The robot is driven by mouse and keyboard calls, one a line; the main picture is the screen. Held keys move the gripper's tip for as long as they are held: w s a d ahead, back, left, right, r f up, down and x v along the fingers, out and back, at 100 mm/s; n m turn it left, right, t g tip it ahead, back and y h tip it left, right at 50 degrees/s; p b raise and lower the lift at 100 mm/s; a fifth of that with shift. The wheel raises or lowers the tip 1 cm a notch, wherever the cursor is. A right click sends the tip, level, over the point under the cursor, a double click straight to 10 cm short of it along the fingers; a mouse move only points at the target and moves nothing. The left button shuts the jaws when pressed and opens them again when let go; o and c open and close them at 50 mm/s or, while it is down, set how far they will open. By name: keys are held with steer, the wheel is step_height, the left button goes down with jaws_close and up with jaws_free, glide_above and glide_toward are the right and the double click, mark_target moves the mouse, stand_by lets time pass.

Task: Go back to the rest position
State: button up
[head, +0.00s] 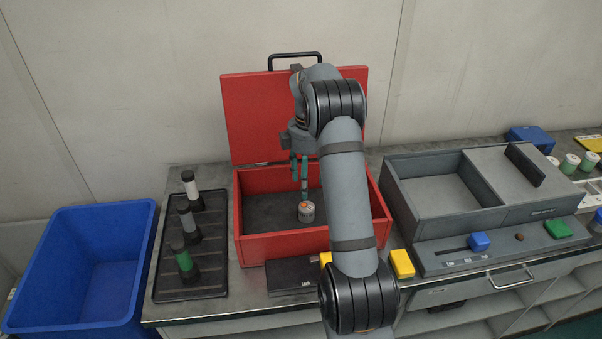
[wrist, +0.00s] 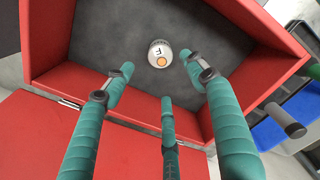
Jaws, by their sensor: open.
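My gripper (head: 299,184) has teal fingers and hangs over the open red box (head: 270,246). The fingers are spread and hold nothing; in the wrist view the gripper (wrist: 158,82) points down into the box. A small grey-white canister (head: 306,213) with an orange mark on top stands on the box's dark floor. It also shows in the wrist view (wrist: 160,54), with an "F" label, just beyond the fingertips and seemingly apart from them. My arm hides part of the box's right side.
The red lid (head: 250,115) stands upright behind the box. At left are a black tray (head: 207,288) with several bottles and a blue bin (head: 85,270). At right is a grey case (head: 440,195) with a control panel (head: 440,263). Yellow blocks (head: 402,264) sit in front.

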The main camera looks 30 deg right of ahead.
mark_target(307, 206)
step_height(307, 206, down, 13)
steer(key=shift+s+r+p, duration=0.1)
steer(key=shift+r+p, duration=0.05)
steer(key=shift+p, duration=0.45)
steer(key=shift+r+b, duration=0.6)
steer(key=shift+r, duration=1.6)
